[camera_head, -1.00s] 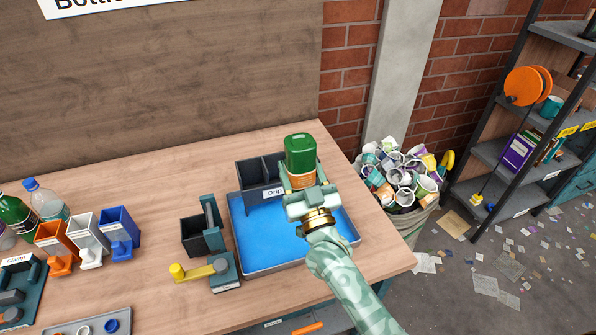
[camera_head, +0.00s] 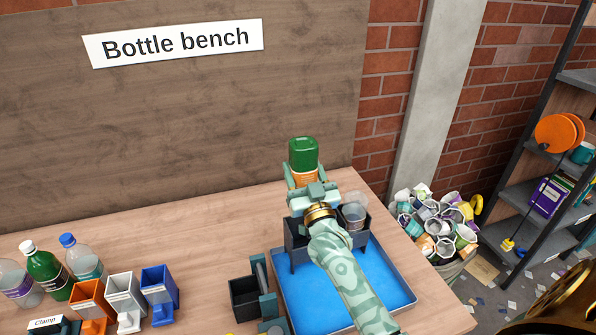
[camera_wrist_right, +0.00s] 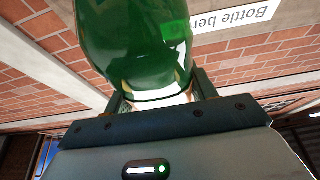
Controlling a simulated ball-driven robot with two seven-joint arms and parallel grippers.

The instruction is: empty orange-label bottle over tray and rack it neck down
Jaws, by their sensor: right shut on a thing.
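The green bottle with an orange label (camera_head: 303,154) is held by my right gripper (camera_head: 303,182), its broad green end up. Its lower end is hidden behind the gripper and arm. The bottle also fills the upper middle of the right wrist view (camera_wrist_right: 140,45), with the jaws (camera_wrist_right: 160,97) around its lower part. In the head view the gripper overlaps the back of the dark drip rack (camera_head: 299,257); I cannot tell its height above it. The rack stands at the back of the blue tray (camera_head: 384,270). My left gripper is not in view.
A clear container (camera_head: 354,212) sits at the rack's right side. A dark box (camera_head: 244,293) stands left of the tray. Orange, white and blue holders (camera_head: 160,290) and several bottles (camera_head: 45,270) are at the left. A full bin (camera_head: 437,225) stands beyond the right edge.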

